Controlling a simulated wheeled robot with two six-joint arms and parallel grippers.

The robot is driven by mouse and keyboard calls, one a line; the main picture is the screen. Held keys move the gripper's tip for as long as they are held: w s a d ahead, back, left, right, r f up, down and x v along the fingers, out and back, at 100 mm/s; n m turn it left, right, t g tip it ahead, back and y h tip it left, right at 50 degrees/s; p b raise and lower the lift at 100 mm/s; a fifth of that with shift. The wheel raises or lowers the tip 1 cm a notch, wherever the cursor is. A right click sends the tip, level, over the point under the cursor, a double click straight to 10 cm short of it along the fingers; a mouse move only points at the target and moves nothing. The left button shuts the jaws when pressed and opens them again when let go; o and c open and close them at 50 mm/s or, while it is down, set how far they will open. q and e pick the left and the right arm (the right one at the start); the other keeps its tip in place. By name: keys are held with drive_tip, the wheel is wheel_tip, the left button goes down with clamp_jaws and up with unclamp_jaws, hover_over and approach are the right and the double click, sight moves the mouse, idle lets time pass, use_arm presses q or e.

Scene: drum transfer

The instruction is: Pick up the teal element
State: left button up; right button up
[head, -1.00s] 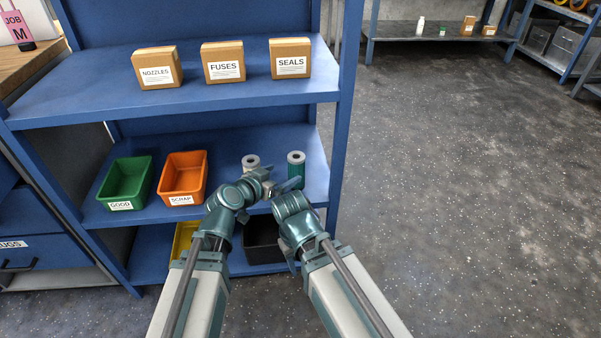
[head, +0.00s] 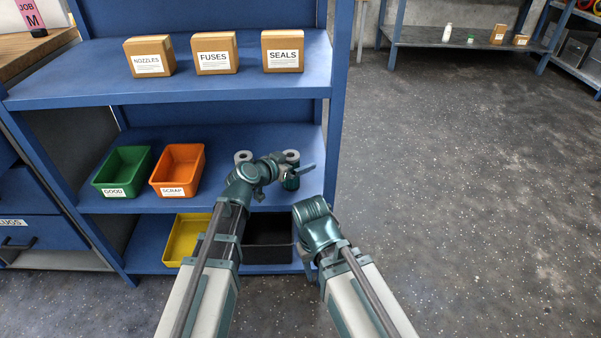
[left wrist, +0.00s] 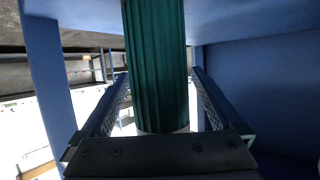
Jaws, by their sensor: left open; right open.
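The teal element (head: 291,182) is a ribbed upright cylinder with a grey ringed top, on the middle shelf at the right. My left gripper (head: 297,171) is at it, partly covering it in the head view. In the left wrist view the teal element (left wrist: 156,65) stands between the two open fingers of my left gripper (left wrist: 157,95), with narrow gaps beside it. My right gripper (head: 307,262) is low, in front of the lower shelf and away from the element; its jaws are mostly hidden behind my right arm.
A second element with a pale ringed top (head: 243,157) stands just left, partly behind my left wrist. A green GOOD bin (head: 122,172) and an orange SCRAP bin (head: 177,170) sit further left. Above is a blue shelf (head: 215,88) with labelled boxes. Open floor lies right.

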use_arm(q)
clamp_jaws()
idle(0.5)
